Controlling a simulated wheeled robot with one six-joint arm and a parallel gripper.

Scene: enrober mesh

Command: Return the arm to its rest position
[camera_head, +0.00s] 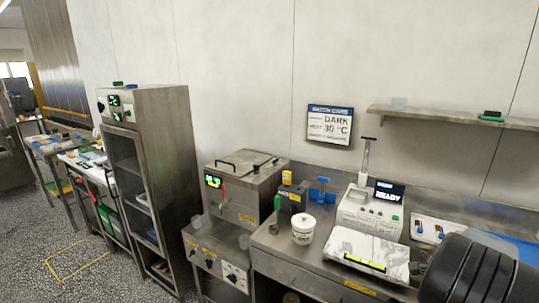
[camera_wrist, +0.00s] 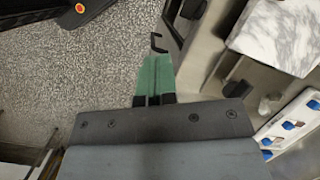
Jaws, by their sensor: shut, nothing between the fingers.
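My gripper (camera_wrist: 156,62) shows in the wrist view with its green fingers closed together and nothing between them. It hangs over the speckled floor (camera_wrist: 70,70), beside the edge of the steel counter. A black hook-shaped part (camera_wrist: 157,42) appears just beyond the fingertips; I cannot tell whether they touch. In the head view a dark rounded part of my arm fills the lower right corner, and the gripper itself is out of sight there.
The steel counter (camera_head: 285,247) carries a marble slab (camera_head: 367,252), a white tub (camera_head: 303,229) and a machine reading READY (camera_head: 370,213). The slab also shows in the wrist view (camera_wrist: 280,35), near a white panel with blue switches (camera_wrist: 290,125). A tall steel cabinet (camera_head: 165,160) stands left.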

